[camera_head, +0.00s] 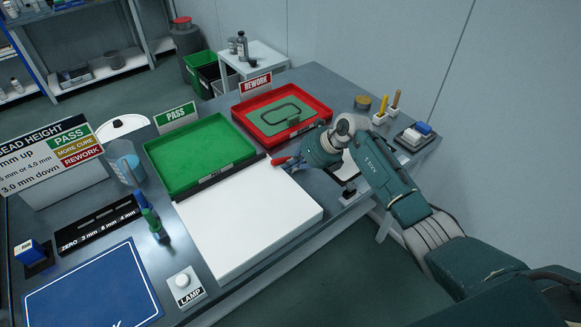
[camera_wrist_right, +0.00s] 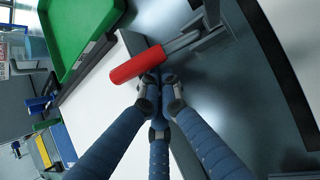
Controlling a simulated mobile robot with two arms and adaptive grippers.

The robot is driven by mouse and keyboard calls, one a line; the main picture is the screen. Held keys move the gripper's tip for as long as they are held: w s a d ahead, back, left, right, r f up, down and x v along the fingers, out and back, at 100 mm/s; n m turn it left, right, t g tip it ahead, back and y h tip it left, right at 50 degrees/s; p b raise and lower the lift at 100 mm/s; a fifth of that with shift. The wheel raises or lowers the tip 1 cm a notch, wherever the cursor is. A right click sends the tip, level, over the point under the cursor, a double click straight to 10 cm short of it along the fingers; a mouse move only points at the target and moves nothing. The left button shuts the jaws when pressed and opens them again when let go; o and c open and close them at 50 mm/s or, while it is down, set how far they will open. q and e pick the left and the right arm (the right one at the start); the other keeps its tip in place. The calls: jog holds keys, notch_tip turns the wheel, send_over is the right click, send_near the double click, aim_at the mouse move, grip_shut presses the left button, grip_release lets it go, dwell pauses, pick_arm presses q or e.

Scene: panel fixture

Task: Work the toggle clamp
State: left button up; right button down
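The toggle clamp's red handle (camera_wrist_right: 138,64) lies slanted across the wrist view, with its grey metal arm (camera_wrist_right: 185,41) running up to the right. In the head view the red handle (camera_head: 281,161) pokes out left of my right gripper (camera_head: 302,158), which hides most of the clamp. In the wrist view my right gripper (camera_wrist_right: 160,92) has its blue fingers drawn together, tips close beside the handle's lower edge. I see nothing between them, and cannot tell whether they touch the handle. My left gripper is not in view.
A white panel (camera_head: 245,215) lies left of the clamp. Behind it stand a green PASS tray (camera_head: 198,152) and a red REWORK tray (camera_head: 318,108) holding a dark ring-shaped part. A blue-and-white block (camera_head: 416,135) and yellow-handled tools (camera_head: 382,108) stand at the back right.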

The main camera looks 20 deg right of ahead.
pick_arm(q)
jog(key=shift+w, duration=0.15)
pick_arm(e)
jog(key=shift+d+r, duration=0.2)
jog(key=shift+r, duration=0.15)
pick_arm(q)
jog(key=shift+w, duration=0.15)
